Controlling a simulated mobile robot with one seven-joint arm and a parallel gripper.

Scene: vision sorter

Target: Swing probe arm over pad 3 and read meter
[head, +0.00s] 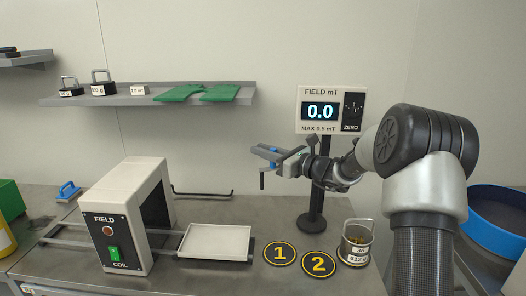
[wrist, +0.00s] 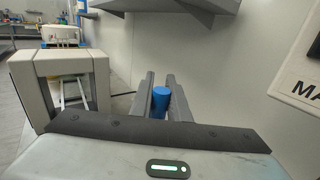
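The meter (head: 320,111) reads 0.0 on its FIELD mT display and is marked MAX 0.5 mT. A black ZERO control is on its right side. It stands on a black post (head: 313,205). My gripper (head: 268,156) is raised left of the post, above the bench. A blue cylinder (wrist: 161,98) lies between its fingers in the wrist view; whether they press on it I cannot tell. A thin dark rod (head: 262,179) hangs by the fingertips. Pads 1 (head: 280,253) and 2 (head: 318,263) lie on the bench. Pad 3 is not visible.
A FIELD COIL unit (head: 125,215) stands on the left over rails, with a white tray (head: 215,241) beside it. A shelf (head: 150,99) above holds weights and green cloths. A blue bin (head: 492,225) is far right.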

